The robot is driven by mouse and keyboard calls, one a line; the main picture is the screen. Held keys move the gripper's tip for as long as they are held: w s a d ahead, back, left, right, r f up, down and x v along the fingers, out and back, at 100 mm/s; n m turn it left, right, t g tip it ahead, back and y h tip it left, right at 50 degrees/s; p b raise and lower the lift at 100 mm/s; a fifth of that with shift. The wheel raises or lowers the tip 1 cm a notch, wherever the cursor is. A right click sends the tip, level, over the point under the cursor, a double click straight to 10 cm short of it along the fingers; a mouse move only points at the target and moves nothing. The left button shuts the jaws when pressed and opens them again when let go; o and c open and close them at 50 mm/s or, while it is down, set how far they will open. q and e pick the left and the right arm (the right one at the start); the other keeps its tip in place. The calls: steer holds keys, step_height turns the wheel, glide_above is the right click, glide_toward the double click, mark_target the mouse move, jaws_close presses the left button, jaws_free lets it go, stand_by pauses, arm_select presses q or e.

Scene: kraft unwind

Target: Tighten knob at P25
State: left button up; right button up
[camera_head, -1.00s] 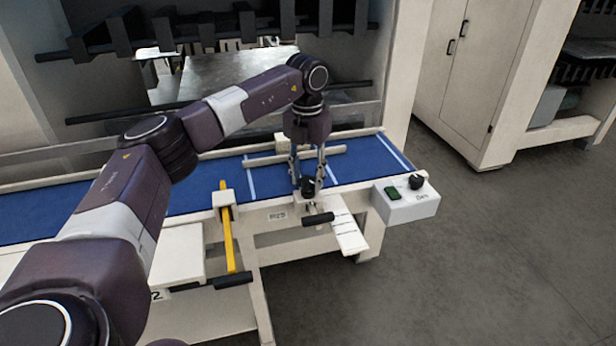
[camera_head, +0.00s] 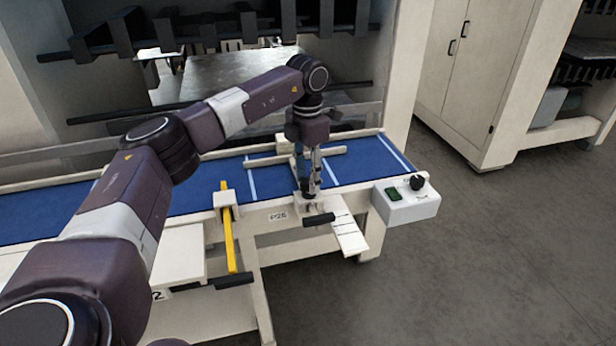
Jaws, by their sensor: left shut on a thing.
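The P25 label (camera_head: 278,216) is on the cream front rail of the blue conveyor. Just right of it, a small dark knob (camera_head: 309,197) sits on a cream block at the belt's front edge. My left gripper (camera_head: 309,190) comes down from above and is shut on the knob, its fingers around the sides. The fingers hide most of the knob. My right gripper is not in view.
A black handle (camera_head: 319,219) juts out just below the knob, beside a white marked plate (camera_head: 349,236). A yellow bar (camera_head: 229,239) hangs to the left. A control box (camera_head: 408,205) with a green button stands right. The floor at right is clear.

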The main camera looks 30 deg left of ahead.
mark_target(305, 182)
arm_select(q)
steer(key=shift+w+a+r, duration=0.15)
steer(key=shift+r, duration=0.2)
steer(key=o, duration=0.9)
steer(key=shift+o, duration=1.3)
steer(key=shift+s+f, duration=0.1)
steer(key=shift+s, duration=0.15)
steer(key=shift+w, duration=0.1)
step_height(305, 182, up, 12)
steer(key=shift+s+f, duration=0.1)
steer(key=shift+s, duration=0.1)
